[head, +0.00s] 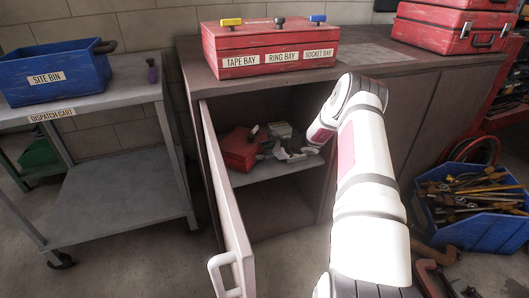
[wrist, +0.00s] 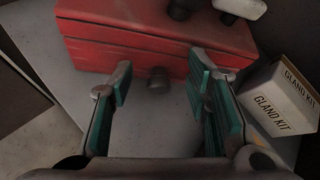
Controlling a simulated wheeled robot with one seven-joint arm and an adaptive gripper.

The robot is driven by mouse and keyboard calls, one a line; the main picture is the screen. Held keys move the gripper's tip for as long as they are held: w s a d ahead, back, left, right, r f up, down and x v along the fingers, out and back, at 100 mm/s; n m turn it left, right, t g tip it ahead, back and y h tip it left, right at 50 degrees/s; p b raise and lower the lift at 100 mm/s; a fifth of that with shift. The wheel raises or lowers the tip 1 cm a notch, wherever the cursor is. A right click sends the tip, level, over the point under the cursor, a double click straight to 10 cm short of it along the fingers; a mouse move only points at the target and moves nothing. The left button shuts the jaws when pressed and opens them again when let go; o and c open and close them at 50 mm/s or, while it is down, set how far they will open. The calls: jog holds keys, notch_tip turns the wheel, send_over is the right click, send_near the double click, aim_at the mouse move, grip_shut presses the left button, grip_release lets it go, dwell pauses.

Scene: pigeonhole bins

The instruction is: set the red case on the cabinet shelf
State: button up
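A red case (head: 241,149) rests on the cabinet shelf (head: 290,185) behind the open door. It fills the top of the wrist view (wrist: 150,45), with a dark round knob (wrist: 157,77) on its near face. My gripper (head: 285,151) reaches into the cabinet from the right, beside the case. In the wrist view my gripper (wrist: 160,88) is open; its green-padded fingers are spread either side of the knob, close to the case face. I cannot tell whether a finger touches the case. No object is held between the fingers.
A white gland kit box (wrist: 279,100) stands right of the case. The cabinet door (head: 228,200) hangs open. A labelled red bay box (head: 265,47) and stacked red cases (head: 450,25) sit on top. The dispatch cart (head: 110,95) holds a blue site bin (head: 55,75). A blue tool crate (head: 475,230) is right.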

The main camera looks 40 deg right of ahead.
jog(key=shift+s+f, duration=0.1)
jog(key=v, duration=1.1)
jog(key=shift+s+r, duration=0.25)
jog(key=shift+r, duration=0.1)
jog(key=shift+s+d, duration=0.1)
jog(key=shift+d, duration=0.05)
jog(key=v, duration=1.2)
